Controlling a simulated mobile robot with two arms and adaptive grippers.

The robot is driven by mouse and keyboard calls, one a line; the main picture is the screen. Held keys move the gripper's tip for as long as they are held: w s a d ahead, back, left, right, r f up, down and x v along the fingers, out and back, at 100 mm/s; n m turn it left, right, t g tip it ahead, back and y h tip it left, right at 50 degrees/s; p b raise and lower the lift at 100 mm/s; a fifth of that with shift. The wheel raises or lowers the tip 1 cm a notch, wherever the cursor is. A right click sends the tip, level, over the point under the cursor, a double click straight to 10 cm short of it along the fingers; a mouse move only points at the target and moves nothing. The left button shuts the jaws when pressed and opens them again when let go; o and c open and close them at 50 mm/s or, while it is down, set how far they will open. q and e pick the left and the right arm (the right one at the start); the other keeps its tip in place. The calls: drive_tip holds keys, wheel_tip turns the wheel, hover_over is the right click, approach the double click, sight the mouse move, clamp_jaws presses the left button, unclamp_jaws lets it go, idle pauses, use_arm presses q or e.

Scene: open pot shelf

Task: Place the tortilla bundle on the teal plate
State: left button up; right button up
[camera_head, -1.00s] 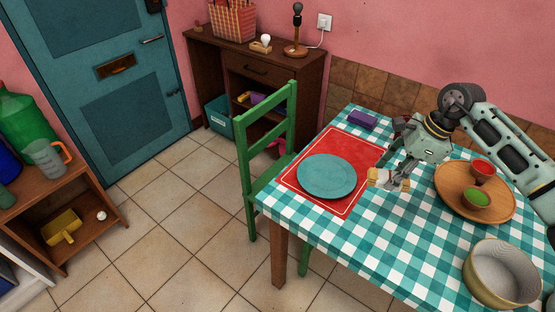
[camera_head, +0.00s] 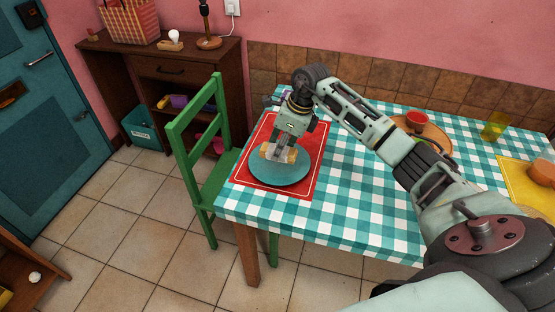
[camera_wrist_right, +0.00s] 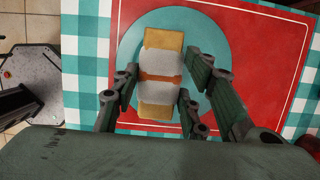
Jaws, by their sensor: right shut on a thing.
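The tortilla bundle (camera_wrist_right: 161,63) is tan at its ends with a pale wrap and an orange-brown band. It also shows in the head view (camera_head: 270,153). My right gripper (camera_head: 279,150) is shut on it, with fingers on both sides in the wrist view (camera_wrist_right: 160,90). The bundle is over the teal plate (camera_head: 280,175), which also shows behind it in the wrist view (camera_wrist_right: 216,45). I cannot tell whether the bundle touches the plate. The plate lies on a red placemat (camera_head: 312,165). My left gripper is not in view.
The checkered table (camera_head: 350,205) has free room right of the placemat. A wooden tray with a red bowl (camera_head: 417,118), a yellow cup (camera_head: 494,126) and a yellow mat (camera_head: 520,180) are farther right. A green chair (camera_head: 210,175) stands at the left edge.

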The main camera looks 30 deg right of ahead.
drive_tip(key=shift+w+a+f, duration=0.15)
drive_tip(key=shift+a, duration=0.05)
drive_tip(key=shift+f, duration=0.3)
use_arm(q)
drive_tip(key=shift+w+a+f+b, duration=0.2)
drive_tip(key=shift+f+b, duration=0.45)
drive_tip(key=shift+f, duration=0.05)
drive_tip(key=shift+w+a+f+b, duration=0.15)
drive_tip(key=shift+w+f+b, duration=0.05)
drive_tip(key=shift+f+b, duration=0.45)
use_arm(e)
drive_tip(key=shift+f, duration=1.7)
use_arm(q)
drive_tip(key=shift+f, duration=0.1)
use_arm(e)
drive_tip(key=shift+f, duration=0.1)
drive_tip(key=o, duration=1.3)
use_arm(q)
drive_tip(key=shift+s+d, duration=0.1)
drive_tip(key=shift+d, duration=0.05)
use_arm(e)
drive_tip(key=shift+o, duration=0.2)
